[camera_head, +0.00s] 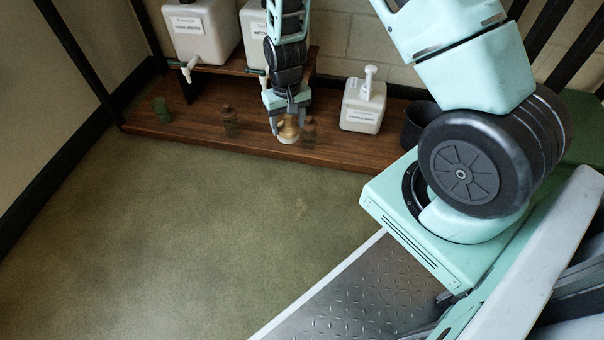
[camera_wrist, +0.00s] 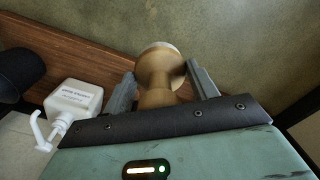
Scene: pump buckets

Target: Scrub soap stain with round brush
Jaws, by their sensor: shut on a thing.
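A round brush (camera_head: 288,133) with a tan wooden body and a pale bristle end is between the fingers of my gripper (camera_head: 288,122), low at the front of the wooden shelf. The brush (camera_wrist: 155,78) also shows in the wrist view, between the two grey fingers of my gripper (camera_wrist: 160,88), with its pale end pointing away from the palm. My gripper is shut on it. I cannot tell in the head view whether the bristles touch the shelf. I make out no clear soap stain in either view.
A green cup (camera_head: 162,110) is at the left end. A white pump bottle (camera_head: 362,105) and black bucket (camera_head: 418,122) stand right. White dispensers (camera_head: 203,30) sit behind. The floor is clear.

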